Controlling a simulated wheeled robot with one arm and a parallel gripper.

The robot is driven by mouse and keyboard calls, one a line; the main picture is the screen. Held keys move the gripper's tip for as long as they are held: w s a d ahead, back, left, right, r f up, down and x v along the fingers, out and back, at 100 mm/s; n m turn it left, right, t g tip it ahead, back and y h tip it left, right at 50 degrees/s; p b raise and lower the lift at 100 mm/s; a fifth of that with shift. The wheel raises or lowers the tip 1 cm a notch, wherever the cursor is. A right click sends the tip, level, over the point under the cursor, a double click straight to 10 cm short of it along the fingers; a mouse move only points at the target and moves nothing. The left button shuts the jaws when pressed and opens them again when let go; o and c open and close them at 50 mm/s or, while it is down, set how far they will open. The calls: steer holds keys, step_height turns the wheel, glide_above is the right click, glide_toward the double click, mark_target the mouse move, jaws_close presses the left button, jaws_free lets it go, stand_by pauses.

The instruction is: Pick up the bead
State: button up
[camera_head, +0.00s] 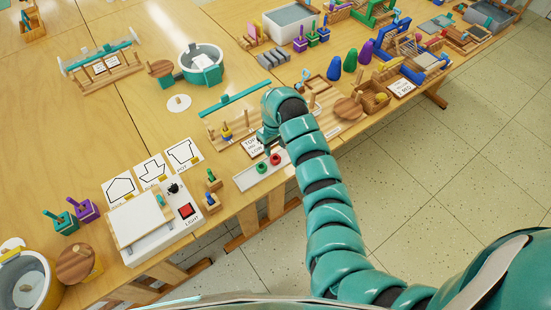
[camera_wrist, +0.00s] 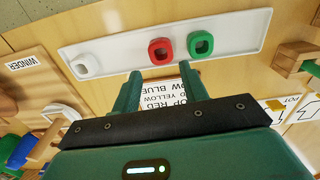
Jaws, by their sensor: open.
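A red bead (camera_wrist: 160,50) and a green bead (camera_wrist: 200,44) lie side by side, slightly apart, in a long shallow white tray (camera_wrist: 112,46). A pale ring-like shape (camera_wrist: 82,68) sits at the tray's left end in the wrist view; I cannot tell if it is a bead. In the head view the green bead (camera_head: 261,167) and red bead (camera_head: 275,159) show in the tray near the table's front edge. My gripper (camera_wrist: 160,74) is open and empty. In the wrist view its fingertips point toward the tray, with the red bead between their lines and the green bead right of them.
A printed card (camera_wrist: 160,92) lies beside the tray, partly behind my fingers. A light box with a red button (camera_head: 186,210) stands left of the tray in the head view. Small wooden blocks (camera_head: 213,180) stand between them. Wooden stands and coloured pegs crowd the right side.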

mark_target(275, 156)
steer(key=f+p, duration=0.1)
steer(key=s+f+p, duration=0.1)
steer(key=f, duration=0.1)
steer(key=shift+d+f, duration=0.15)
steer(key=shift+w+f, duration=0.1)
steer(key=shift+f, duration=0.85)
steer(key=shift+c, duration=0.2)
steer(key=c, duration=0.7)
